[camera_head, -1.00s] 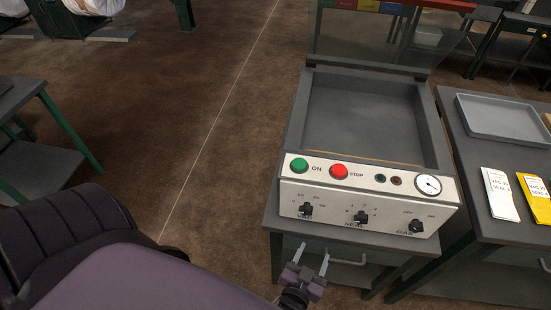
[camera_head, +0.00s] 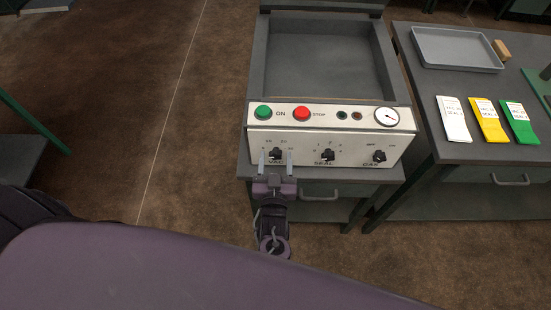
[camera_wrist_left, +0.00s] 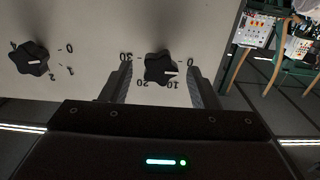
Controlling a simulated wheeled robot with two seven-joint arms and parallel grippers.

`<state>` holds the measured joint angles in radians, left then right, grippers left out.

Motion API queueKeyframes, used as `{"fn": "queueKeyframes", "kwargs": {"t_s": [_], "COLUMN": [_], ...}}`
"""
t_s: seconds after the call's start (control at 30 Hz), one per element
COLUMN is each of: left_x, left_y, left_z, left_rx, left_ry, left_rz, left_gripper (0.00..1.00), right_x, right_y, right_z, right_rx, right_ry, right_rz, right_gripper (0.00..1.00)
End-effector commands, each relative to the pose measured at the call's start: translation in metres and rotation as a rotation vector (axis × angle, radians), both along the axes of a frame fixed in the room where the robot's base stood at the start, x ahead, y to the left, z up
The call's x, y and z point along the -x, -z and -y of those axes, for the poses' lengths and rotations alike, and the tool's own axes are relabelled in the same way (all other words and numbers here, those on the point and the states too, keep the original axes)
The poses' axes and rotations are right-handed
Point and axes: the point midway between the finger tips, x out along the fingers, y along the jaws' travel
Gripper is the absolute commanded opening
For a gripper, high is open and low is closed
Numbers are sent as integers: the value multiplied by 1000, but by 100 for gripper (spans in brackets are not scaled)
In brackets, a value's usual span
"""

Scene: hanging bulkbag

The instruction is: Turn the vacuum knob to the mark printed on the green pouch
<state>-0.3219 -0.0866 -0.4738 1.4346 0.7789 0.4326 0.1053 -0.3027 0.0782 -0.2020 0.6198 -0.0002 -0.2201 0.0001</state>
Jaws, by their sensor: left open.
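The vacuum knob (camera_head: 275,153) is the left black knob on the machine's white front panel. In the left wrist view the knob (camera_wrist_left: 160,68) shows upside down with marks 0, 10, 20 and 30 around it. Its white line points right, between 0 and 10. My left gripper (camera_head: 276,166) is open in front of it. In the wrist view its fingers (camera_wrist_left: 160,84) stand on either side of the knob, apart from it. The green pouch (camera_head: 520,129) lies at the right of the side table; its printed label is too small to read surely. My right gripper is out of view.
The seal knob (camera_head: 327,155) and gas knob (camera_head: 379,156) sit to the right on the same panel (camera_head: 300,140). Green and red buttons and a gauge (camera_head: 387,117) are above. White and yellow pouches (camera_head: 489,124) and a grey tray (camera_head: 455,65) are on the side table.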

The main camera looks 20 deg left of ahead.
Motion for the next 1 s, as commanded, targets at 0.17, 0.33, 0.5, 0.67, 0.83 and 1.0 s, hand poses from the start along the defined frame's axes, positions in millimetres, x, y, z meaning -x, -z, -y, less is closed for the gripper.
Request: {"fn": "queueKeyframes", "kwargs": {"t_s": [0.17,0.33,0.5,0.67,0.83,1.0], "left_x": [-1,0,0,0,0,-1], "left_y": [0,0,0,0,0,-1], "left_z": [0,0,0,0,0,1], "left_rx": [0,0,0,-2,-30,-103], "left_ry": [0,1,1,1,1,1], "left_rz": [-1,-1,-1,-2,-10,-31], "left_gripper": [55,39,17,10,10,10], "right_x": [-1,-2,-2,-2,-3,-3], "right_y": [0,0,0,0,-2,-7], "right_z": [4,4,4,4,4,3], "right_rx": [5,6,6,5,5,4], "right_ry": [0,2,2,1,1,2], "right_rz": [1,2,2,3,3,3], "right_gripper": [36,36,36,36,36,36]}}
